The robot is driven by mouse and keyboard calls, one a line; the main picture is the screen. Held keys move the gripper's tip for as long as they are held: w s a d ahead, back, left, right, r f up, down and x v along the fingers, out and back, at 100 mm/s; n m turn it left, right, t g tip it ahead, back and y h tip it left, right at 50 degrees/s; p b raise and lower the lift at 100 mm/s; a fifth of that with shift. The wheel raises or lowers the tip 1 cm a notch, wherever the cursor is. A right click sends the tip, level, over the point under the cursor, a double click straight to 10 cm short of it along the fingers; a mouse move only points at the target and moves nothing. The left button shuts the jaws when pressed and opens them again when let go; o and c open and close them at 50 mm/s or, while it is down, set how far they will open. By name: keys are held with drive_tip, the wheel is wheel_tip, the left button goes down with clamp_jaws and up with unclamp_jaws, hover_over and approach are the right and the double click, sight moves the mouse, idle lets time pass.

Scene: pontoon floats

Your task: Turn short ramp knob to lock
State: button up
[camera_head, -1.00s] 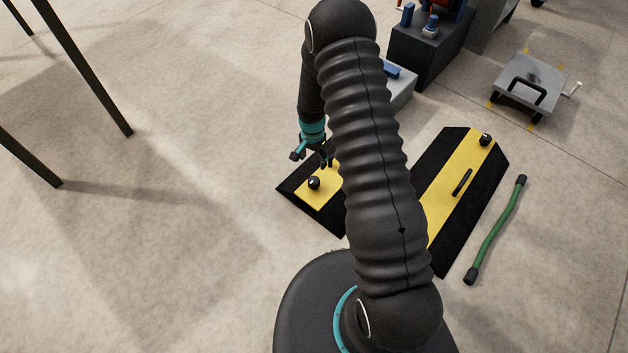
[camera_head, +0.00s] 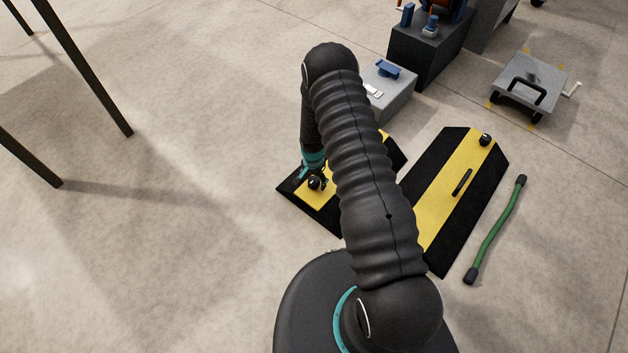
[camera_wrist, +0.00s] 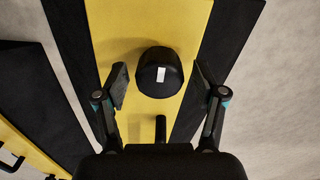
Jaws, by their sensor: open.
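The short ramp (camera_head: 323,208) is black with a yellow band and lies on the floor, partly hidden behind my arm. It also fills the middle of the wrist view (camera_wrist: 225,45). Its round black knob (camera_wrist: 160,72) carries a white mark and stands on the yellow band; the knob also shows in the head view (camera_head: 314,183). My gripper (camera_wrist: 160,85) is open, with one finger on each side of the knob and a visible gap on both sides. In the head view my gripper (camera_head: 315,178) is down at the knob.
A longer ramp (camera_head: 432,215) with a handle and its own knob lies to the right. A green hose (camera_head: 497,230) lies beyond it. A grey box (camera_head: 392,98) and a wheeled plate (camera_head: 530,85) stand behind.

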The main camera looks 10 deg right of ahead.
drive_tip(key=c, duration=1.1)
drive_tip(key=shift+c, duration=0.2)
drive_tip(key=shift+f+n+b, duration=0.1)
drive_tip(key=shift+n+b, duration=0.2)
drive_tip(key=shift+b, duration=0.05)
drive_tip(key=n+b, duration=0.2)
drive_tip(key=shift+f+n, duration=0.1)
drive_tip(key=shift+n, duration=0.3)
drive_tip(key=n+b, duration=0.3)
drive_tip(key=n, duration=0.2)
drive_tip(key=shift+a, duration=0.1)
drive_tip(key=n+b, duration=0.2)
drive_tip(key=n, duration=0.3)
drive_tip(key=shift+a+n+b, duration=0.1)
drive_tip(key=shift+n+b, duration=0.6)
drive_tip(key=shift+n, duration=1.5)
drive_tip(key=shift+r, duration=0.2)
